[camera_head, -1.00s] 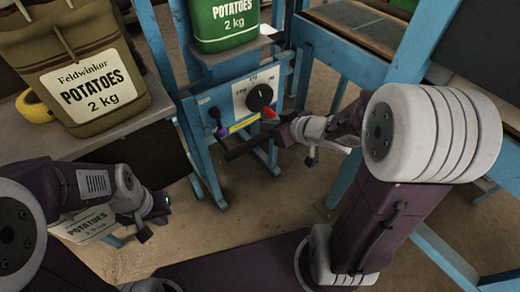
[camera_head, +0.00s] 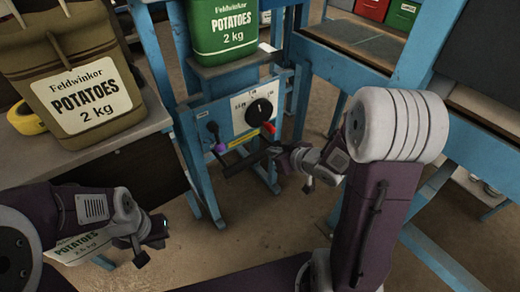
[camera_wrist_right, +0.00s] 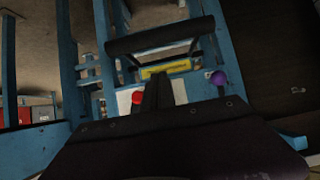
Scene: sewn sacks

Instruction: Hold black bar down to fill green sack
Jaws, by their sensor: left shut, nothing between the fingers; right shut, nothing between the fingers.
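The green sack (camera_head: 222,28), labelled POTATOES 2 kg, stands upright on the blue machine (camera_head: 190,95) at the top centre. The black bar (camera_head: 240,166) sticks out from the machine below its panel. It also crosses the upper part of the right wrist view (camera_wrist_right: 160,37). My right gripper (camera_head: 275,154) is shut and empty at the bar's right end; contact is unclear. In the right wrist view its closed fingers (camera_wrist_right: 158,82) lie below the bar, apart from it in the picture. My left gripper (camera_head: 150,250) is shut and empty at lower left, away from the machine.
The panel has a black dial (camera_head: 260,112), a red knob (camera_head: 269,127) and a purple knob (camera_head: 220,147). A brown sack (camera_head: 75,60) and a yellow roll (camera_head: 25,119) sit on the left table. A blue-framed bench (camera_head: 345,70) stands at right.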

